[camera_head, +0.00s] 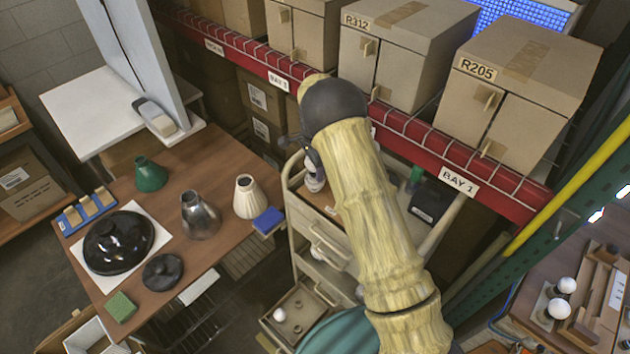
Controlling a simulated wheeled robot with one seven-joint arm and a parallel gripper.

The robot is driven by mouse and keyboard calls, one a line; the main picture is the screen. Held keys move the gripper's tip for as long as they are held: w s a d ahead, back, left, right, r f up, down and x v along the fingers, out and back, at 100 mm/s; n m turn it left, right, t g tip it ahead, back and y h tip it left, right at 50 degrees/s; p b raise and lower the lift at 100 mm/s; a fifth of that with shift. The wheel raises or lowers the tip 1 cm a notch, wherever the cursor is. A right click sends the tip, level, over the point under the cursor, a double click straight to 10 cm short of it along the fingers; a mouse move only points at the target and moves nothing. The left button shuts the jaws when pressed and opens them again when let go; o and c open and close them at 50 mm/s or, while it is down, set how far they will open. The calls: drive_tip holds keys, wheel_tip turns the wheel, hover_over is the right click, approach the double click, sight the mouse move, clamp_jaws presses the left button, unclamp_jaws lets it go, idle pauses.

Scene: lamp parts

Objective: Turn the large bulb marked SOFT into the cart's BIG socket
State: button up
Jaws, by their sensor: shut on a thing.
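My gripper (312,158) hangs over the left part of the cream cart's (291,215) top. It is mostly hidden behind my own arm, and only a dark part shows. It is shut on a white bulb (314,184), which shows just below it, low at the cart top. The word SOFT cannot be read at this size. The socket under the bulb and its BIG label are hidden or too small to make out. I cannot tell whether the bulb touches the socket.
A dark box (432,201) and a green item (415,175) sit on the cart's right side. Red-beamed shelving (420,150) with cartons (525,85) stands close behind. A brown table (160,285) with lampshades is left. Another table with white bulbs (558,308) is right.

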drive_tip(key=m, duration=0.2)
drive_tip(key=m+p, duration=0.1)
drive_tip(key=m, duration=0.1)
drive_tip(key=shift+s+f+m, duration=0.15)
drive_tip(key=shift+f+m, duration=0.05)
drive_tip(key=shift+m, duration=0.2)
drive_tip(key=shift+f+m+p, duration=0.1)
drive_tip(key=shift+m+p, duration=0.3)
drive_tip(key=shift+m, duration=0.6)
drive_tip(key=m+p, duration=0.1)
drive_tip(key=m, duration=0.1)
drive_tip(key=shift+m, duration=0.4)
drive_tip(key=m+p, duration=0.1)
drive_tip(key=m, duration=0.3)
drive_tip(key=shift+m, duration=0.4)
drive_tip(key=m+p, duration=0.2)
drive_tip(key=m, duration=0.4)
